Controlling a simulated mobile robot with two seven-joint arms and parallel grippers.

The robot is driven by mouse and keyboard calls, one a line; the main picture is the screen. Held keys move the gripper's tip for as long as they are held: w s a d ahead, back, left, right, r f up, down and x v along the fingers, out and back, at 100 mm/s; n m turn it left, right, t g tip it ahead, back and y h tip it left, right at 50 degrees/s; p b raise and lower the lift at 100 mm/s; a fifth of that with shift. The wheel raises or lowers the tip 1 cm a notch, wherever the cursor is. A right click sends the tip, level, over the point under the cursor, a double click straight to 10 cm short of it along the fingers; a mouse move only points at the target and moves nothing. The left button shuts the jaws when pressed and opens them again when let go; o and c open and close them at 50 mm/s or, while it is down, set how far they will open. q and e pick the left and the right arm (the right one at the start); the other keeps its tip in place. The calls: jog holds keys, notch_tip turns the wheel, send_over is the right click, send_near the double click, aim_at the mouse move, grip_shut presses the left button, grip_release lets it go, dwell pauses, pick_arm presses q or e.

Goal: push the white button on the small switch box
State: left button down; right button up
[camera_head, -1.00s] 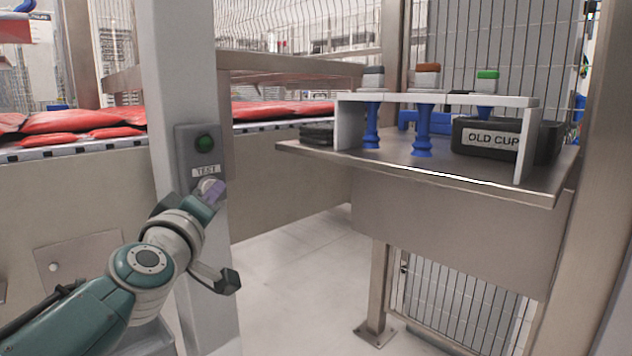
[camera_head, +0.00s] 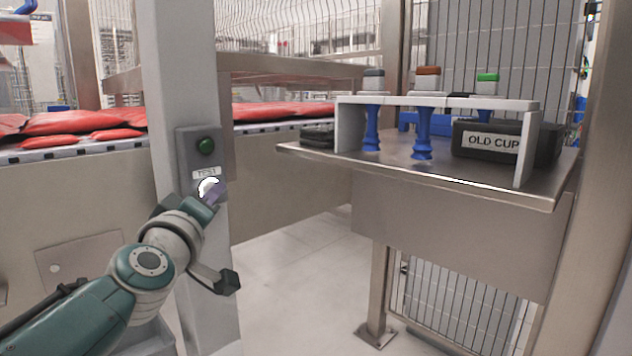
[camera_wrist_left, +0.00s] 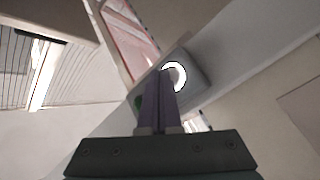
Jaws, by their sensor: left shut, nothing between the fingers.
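The small grey switch box (camera_head: 186,152) is mounted on a light grey post. It has a green dome (camera_head: 205,146) at the top, a TEST label (camera_head: 206,173) and the white button (camera_head: 207,184) below. The button glows bright white, and its lit ring also shows in the left wrist view (camera_wrist_left: 181,75). My left gripper (camera_head: 214,191) is shut and empty, with its purple fingertips at the button, covering part of it. In the left wrist view the closed fingers (camera_wrist_left: 160,80) overlap the button's left edge; I cannot tell whether they touch it. My right gripper is out of view.
The post (camera_head: 185,60) stands in front of a conveyor with red bags (camera_head: 80,121).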

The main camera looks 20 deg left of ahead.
pick_arm(q)
jog(key=s+d+p, duration=0.2)
jog(key=d, duration=0.3)
jog(key=shift+s+d, duration=0.15)
jog(key=shift+d, duration=0.15)
dwell(1.4)
